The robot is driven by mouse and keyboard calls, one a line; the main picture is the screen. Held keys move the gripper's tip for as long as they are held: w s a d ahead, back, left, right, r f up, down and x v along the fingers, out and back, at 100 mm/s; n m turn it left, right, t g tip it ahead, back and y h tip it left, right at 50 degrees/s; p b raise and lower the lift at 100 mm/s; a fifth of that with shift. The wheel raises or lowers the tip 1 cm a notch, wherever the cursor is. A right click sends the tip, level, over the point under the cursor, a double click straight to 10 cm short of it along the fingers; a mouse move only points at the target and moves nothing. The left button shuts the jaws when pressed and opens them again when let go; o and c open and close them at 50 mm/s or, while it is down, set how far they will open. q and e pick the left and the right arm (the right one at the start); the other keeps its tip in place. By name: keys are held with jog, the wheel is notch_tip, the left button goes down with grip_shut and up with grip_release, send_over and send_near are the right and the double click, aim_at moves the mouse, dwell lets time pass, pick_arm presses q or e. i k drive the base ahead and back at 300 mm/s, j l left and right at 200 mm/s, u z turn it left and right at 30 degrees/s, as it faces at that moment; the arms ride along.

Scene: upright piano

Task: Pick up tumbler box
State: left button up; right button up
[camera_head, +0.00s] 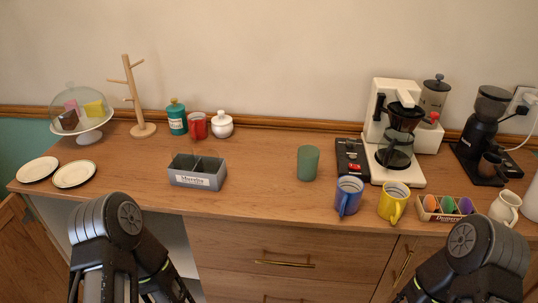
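A grey open box (198,181) with dividers and a white label on its front stands on the wooden counter (255,200), left of the middle. Its compartments look empty. The label is too small to read surely, so I cannot tell if it is the tumbler box. A green tumbler (308,162) stands upright to its right, apart from it. My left arm comes in at the bottom left and my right arm at the bottom right, both below the counter's front edge. Neither gripper's fingertips show clearly; both arms run out of the picture.
Two plates (74,174), a domed cake stand (83,135) and a wooden mug tree (138,100) stand left. Jars (222,124) stand behind the box. A blue mug (347,197), yellow mug (393,203), coffee maker (398,135) and grinder (484,140) crowd the right.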

aim_at(193, 179)
jog(key=j+z, duration=0.85)
jog(key=j, duration=0.2)
jog(key=j+z, duration=0.65)
jog(key=l+u, duration=0.2)
jog(key=k+j, duration=0.05)
